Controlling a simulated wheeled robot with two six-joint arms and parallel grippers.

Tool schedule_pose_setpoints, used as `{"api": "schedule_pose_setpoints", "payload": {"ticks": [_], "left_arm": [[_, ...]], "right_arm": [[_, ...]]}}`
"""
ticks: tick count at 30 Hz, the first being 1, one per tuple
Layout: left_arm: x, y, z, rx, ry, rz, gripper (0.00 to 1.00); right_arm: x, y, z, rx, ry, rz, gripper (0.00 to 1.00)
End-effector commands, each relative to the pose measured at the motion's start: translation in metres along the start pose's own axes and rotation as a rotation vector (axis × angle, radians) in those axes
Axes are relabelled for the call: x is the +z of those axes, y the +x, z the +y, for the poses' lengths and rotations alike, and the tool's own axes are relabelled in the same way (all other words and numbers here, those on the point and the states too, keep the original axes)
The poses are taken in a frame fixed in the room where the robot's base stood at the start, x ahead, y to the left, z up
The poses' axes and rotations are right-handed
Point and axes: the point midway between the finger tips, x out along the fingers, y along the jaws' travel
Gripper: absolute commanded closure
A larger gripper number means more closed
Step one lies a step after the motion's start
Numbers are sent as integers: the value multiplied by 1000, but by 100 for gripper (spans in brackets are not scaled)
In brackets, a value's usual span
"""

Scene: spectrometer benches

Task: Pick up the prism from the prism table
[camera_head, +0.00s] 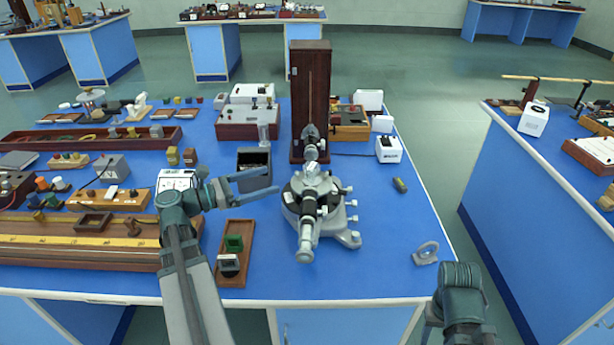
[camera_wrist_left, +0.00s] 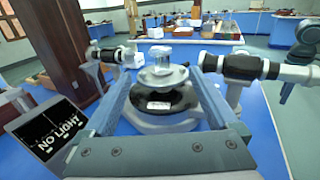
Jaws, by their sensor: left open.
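The spectrometer (camera_head: 306,212) stands near the front of the blue bench, with its small round prism table in the middle. In the left wrist view a clear, glassy prism (camera_wrist_left: 172,54) sits on the pale prism table (camera_wrist_left: 160,79), above a black disc. The prism is too small to make out clearly in the head view. My left gripper (camera_head: 273,181) is open and empty, its fingers pointing right toward the spectrometer from its left side. In the left wrist view its fingers (camera_wrist_left: 164,82) spread either side of the prism table, apart from the prism. My right arm shows at lower right; its jaws cannot be made out.
The telescope and collimator tubes flank the prism table in the left wrist view. A tall wooden panel (camera_head: 311,90) stands behind the spectrometer. A "NO LIGHT" screen (camera_wrist_left: 50,128) shows at left. A wooden holder (camera_head: 236,258) lies below my left gripper. Bench right of the spectrometer is mostly clear.

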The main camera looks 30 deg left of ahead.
Motion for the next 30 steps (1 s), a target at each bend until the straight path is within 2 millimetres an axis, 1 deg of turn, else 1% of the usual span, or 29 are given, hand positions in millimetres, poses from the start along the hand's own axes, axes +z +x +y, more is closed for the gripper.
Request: {"api": "schedule_pose_setpoints", "payload": {"ticks": [5, 8, 12, 15, 18, 22, 28, 30], "left_arm": [[0, 4, 0, -1, -1, -1, 7], [0, 18, -1, -4, 0, -1, 7], [0, 46, -1, -5, 0, 0, 7], [0, 63, -1, -4, 0, 0, 7], [0, 76, 0, -3, 0, 0, 7], [0, 85, 0, -1, 0, 0, 7], [1, 88, 0, -1, 0, 0, 7], [1, 95, 0, -2, 0, 0, 7]], "right_arm": [[0, 0, 0, 0, 0, 0, 50], [0, 0, 0, 0, 0, 0, 50], [0, 0, 0, 0, 0, 0, 50], [0, 0, 0, 0, 0, 0, 50], [0, 0, 0, 0, 0, 0, 50], [0, 0, 0, 0, 0, 0, 50], [0, 0, 0, 0, 0, 0, 50], [0, -1, 0, 0, 0, 0, 50]]}}
